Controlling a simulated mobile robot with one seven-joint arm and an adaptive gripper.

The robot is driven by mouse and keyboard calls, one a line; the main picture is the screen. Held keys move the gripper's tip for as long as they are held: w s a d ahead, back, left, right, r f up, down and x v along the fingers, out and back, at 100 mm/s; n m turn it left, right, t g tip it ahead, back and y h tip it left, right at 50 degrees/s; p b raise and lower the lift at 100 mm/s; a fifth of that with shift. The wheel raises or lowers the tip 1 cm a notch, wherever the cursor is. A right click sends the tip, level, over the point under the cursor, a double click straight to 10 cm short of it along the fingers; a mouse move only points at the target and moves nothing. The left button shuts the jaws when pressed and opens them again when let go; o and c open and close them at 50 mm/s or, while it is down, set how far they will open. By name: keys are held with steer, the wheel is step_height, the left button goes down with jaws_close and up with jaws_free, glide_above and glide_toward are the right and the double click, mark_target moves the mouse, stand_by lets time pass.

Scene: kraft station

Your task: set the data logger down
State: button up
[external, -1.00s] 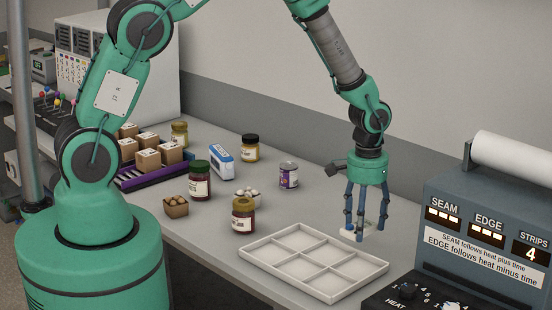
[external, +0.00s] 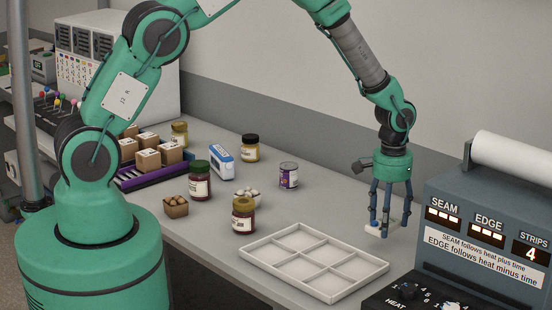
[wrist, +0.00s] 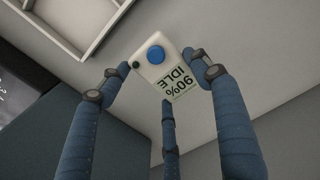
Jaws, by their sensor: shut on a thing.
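The data logger is a small white device with a blue round button and a display reading "90% IDLE", seen upside down in the wrist view (wrist: 148,72). My gripper (wrist: 158,80) has its three blue fingers shut around it. In the external view my gripper (external: 387,228) points down over the right part of the bench, behind the white tray. The data logger (external: 373,231) shows there as a pale piece at the fingertips, partly hidden by them. It is at or just above the bench; I cannot tell whether it touches.
The empty white divided tray (external: 265,262) lies in front and left. The sealing machine (external: 480,215) stands close on the right. A purple-labelled can (external: 288,175), several jars and a blue-and-white box (external: 221,161) stand further left. Bench between can and gripper is clear.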

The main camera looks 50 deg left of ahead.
glide_above(414, 240)
steer(key=shift+d+f, duration=0.1)
steer(key=shift+f, duration=0.3)
steer(key=shift+f, duration=1.75)
steer(key=shift+s+f, duration=0.1)
steer(key=o, duration=1.2)
step_height(414, 240, up, 12)
steer(key=shift+r, duration=0.1)
